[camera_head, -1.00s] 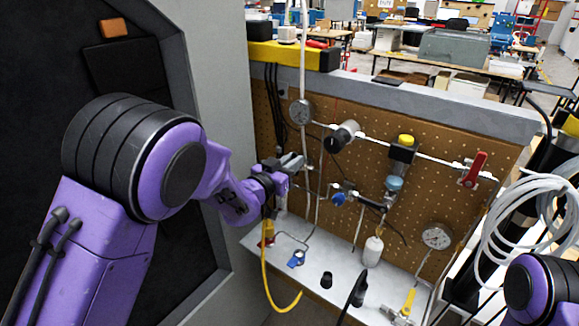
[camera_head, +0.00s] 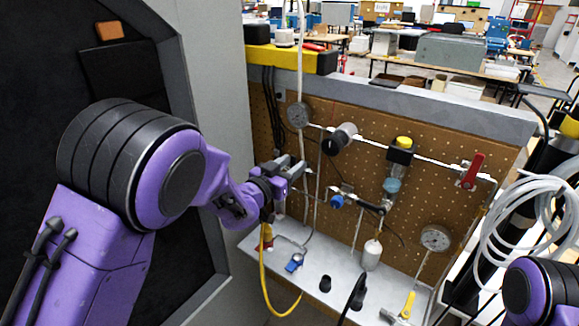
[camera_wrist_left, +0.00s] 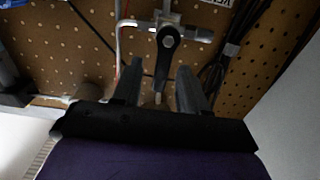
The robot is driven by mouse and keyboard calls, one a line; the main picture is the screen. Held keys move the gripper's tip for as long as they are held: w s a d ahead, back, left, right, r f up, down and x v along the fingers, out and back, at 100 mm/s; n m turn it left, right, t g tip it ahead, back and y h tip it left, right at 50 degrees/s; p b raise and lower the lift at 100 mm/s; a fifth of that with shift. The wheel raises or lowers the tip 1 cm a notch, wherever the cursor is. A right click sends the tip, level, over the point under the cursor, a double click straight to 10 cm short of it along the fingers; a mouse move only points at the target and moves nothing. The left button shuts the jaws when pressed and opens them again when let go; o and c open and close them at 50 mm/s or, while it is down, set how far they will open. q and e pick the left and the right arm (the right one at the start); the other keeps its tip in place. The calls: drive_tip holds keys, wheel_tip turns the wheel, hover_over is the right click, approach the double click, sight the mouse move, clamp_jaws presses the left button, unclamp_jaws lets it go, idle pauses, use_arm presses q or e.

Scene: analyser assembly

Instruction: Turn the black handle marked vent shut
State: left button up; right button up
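In the left wrist view the black handle (camera_wrist_left: 166,57) hangs from a bright metal valve on a pegboard panel. It points down the picture, across the valve's sideways pipe (camera_wrist_left: 190,34). A partly cut-off white label (camera_wrist_left: 218,2) starting "VE" sits above it. My left gripper (camera_wrist_left: 158,84) is open, with one dark finger on each side of the handle's lower part. I cannot tell whether either finger touches it. In the head view my left gripper (camera_head: 297,170) is at the panel's left part and hides the handle. Only part of my right arm shows, at the lower right; its gripper is out of view.
The pegboard (camera_head: 440,130) carries gauges, pipes, a red-handled valve (camera_head: 471,172) and a blue knob (camera_head: 337,201). A yellow hose (camera_head: 265,275) hangs below my left gripper. Coiled white tubing (camera_head: 525,215) is at the right.

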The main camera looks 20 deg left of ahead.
use_arm(q)
drive_tip(key=b+v, duration=0.3)
drive_tip(key=v, duration=0.7)
drive_tip(key=shift+s, duration=0.25)
drive_tip(key=shift+a, duration=0.15)
idle(0.8)
